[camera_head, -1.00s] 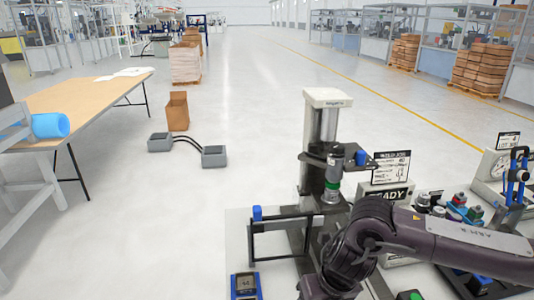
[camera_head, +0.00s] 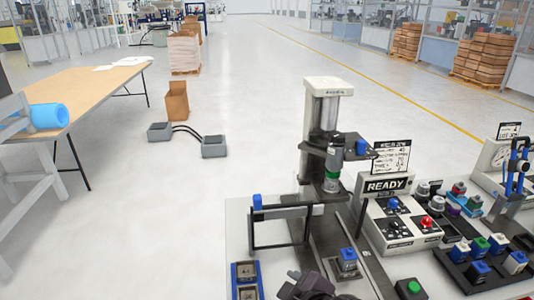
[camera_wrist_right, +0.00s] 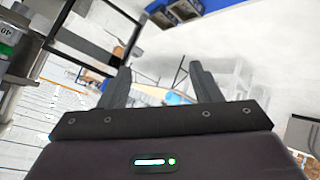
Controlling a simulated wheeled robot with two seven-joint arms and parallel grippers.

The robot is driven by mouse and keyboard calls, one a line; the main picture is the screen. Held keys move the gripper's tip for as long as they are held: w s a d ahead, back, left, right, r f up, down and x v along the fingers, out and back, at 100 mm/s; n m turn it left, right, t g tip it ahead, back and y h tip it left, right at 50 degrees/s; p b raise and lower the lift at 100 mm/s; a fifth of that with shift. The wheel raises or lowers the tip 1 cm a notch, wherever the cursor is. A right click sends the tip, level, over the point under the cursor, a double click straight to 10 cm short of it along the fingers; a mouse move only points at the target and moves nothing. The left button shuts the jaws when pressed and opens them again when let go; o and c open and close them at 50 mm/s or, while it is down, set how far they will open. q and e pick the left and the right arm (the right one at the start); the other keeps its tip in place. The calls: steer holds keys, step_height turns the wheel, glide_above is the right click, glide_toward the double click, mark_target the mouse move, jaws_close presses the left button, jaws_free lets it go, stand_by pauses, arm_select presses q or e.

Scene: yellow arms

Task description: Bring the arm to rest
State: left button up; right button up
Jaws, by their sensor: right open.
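My right arm (camera_head: 312,287) shows only as a small dark piece at the bottom edge of the head view, in front of the press. In the right wrist view my right gripper (camera_wrist_right: 162,85) has its two dark fingers spread apart with nothing between them. The background there is tilted, with a bright floor and blurred equipment. My left arm and left gripper are not in the head view.
A press (camera_head: 325,135) stands on the bench beside a control box (camera_head: 397,215) reading READY. A blue tray (camera_head: 246,280) lies at the bench's left.

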steer(key=s+d+f+m+g+h, duration=0.2)
steer(key=s+d+f+m+g, duration=0.1)
steer(key=s+d+f+m, duration=0.4)
steer(key=s+d+f+m+g+h, duration=0.2)
steer(key=s+d+f+m, duration=0.15)
steer(key=d, duration=0.45)
steer(key=s+d+f+g+b, duration=0.1)
steer(key=s+f, duration=0.1)
steer(key=f, duration=1.4)
steer(key=s+f+g+b, duration=0.1)
steer(key=s+f, duration=0.1)
steer(key=f, duration=1.4)
steer(key=s+d+f+g, duration=0.1)
steer(key=s+d+f, duration=0.2)
steer(key=s+f, duration=1.5)
steer(key=shift+s+d+n+b, duration=0.2)
steer(key=shift+s+n+b, duration=0.15)
steer(key=shift+n, duration=0.1)
